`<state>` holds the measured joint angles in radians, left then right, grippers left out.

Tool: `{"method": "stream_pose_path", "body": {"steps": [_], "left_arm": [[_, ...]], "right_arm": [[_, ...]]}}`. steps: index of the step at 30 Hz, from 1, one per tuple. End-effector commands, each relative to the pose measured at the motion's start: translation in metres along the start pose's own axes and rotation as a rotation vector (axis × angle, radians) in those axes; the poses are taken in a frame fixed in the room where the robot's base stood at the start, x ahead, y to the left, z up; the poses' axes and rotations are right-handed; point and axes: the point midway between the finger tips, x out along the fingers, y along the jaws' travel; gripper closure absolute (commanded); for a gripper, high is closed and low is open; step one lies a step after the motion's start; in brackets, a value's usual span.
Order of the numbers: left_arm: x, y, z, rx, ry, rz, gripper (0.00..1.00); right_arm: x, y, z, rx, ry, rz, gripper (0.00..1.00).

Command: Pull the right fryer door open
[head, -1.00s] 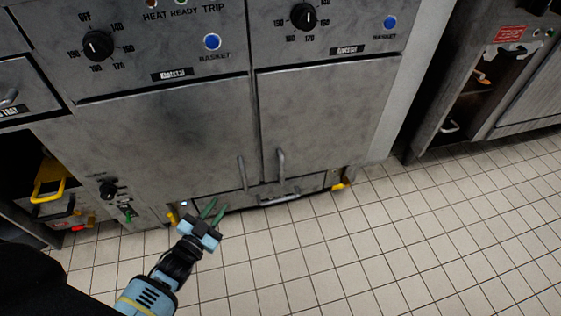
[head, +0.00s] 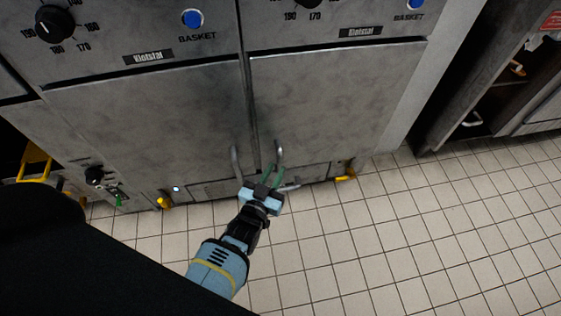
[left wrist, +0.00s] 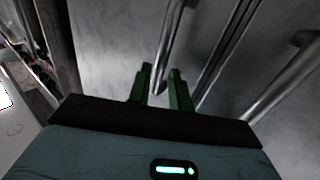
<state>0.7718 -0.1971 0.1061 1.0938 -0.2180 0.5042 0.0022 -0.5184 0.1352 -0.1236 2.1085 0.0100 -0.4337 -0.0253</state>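The right fryer door (head: 335,100) is a grey steel panel, shut, beside the matching left door (head: 150,115). Contact cannot be told. My right gripper is not in view.
The left door's handle (head: 234,165) stands close beside the right one. A yellow lever (head: 345,177) sticks out low at the right. Tiled floor (head: 400,240) in front and to the right is clear. Another appliance (head: 465,80) stands at right.

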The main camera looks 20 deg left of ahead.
Motion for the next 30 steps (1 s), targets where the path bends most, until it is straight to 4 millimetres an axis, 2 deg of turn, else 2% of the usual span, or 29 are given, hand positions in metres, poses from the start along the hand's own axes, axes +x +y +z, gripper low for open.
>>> {"method": "stream_pose_path", "body": {"steps": [3,9,19,20,24,30], "left_arm": [[0.018,0.0,0.003,-0.001,0.0,0.0,0.8],[0.037,0.0,0.002,-0.001,-0.001,-0.001,0.8],[0.041,0.0,0.001,0.0,-0.002,-0.001,0.8],[0.041,0.0,0.001,0.0,-0.002,-0.001,0.81],[0.04,0.0,0.001,0.0,-0.002,0.0,0.99],[0.04,0.0,0.001,0.0,-0.001,0.0,1.0]], "right_arm": [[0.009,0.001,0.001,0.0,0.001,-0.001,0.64],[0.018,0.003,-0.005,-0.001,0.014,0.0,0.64],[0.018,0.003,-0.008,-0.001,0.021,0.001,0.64],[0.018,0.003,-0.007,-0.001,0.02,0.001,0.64],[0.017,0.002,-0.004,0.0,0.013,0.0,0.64],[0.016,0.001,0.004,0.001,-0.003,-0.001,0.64]]}}
